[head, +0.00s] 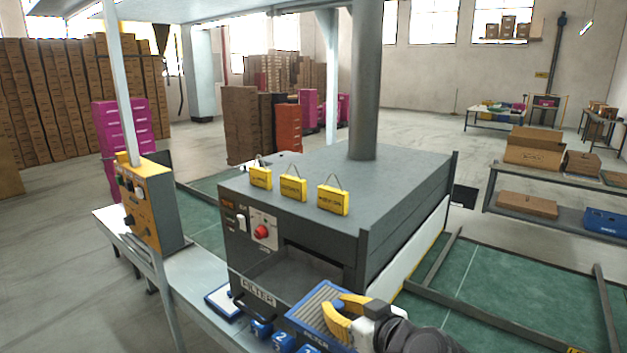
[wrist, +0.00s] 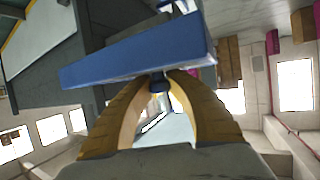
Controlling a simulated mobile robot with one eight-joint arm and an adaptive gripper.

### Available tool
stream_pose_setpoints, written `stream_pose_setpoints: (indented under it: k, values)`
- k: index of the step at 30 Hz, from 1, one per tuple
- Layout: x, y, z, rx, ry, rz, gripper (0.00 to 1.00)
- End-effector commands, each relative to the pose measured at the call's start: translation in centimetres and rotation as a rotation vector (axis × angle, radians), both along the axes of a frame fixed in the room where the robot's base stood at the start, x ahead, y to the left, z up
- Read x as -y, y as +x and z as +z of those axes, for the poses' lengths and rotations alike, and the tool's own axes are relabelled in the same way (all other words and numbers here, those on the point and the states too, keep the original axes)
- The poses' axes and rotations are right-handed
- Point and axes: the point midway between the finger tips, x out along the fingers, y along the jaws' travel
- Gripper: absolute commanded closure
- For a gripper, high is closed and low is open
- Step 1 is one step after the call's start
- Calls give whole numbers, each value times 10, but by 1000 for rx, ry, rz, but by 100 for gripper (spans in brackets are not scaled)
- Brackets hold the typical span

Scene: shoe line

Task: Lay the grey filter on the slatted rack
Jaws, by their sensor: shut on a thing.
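My gripper (head: 350,312), with yellow fingers, is at the front of the grey machine. It is shut on a filter (head: 318,301) with a grey ribbed face and a blue frame lettered FILTER. In the wrist view the fingertips (wrist: 158,80) meet at a small dark blue grip below the long blue side of the filter (wrist: 140,52). The filter is tilted in the head view, just in front of the machine's opening. My gripper covers its right part. I cannot clearly pick out the slatted rack.
The grey machine (head: 330,185) has an open front bay above a FILTER label (head: 257,292). Yellow tags (head: 293,188) sit on its top. A blue-edged panel (head: 222,301) and blue numbered blocks (head: 262,328) lie on the bench. An orange control box (head: 147,208) stands left.

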Motion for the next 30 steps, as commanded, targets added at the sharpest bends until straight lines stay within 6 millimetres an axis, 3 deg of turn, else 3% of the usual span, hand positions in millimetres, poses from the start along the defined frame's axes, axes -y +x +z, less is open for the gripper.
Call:
stream_pose_setpoints:
  k: [2,8,18,22,30]
  values:
    - [4,2,-2,0,0,-8,100]
    - [44,18,-17,-1,0,-71,100]
    - [126,37,-46,0,0,-195,100]
    - [141,39,-51,0,0,-213,100]
    - [143,40,-51,0,0,-217,100]
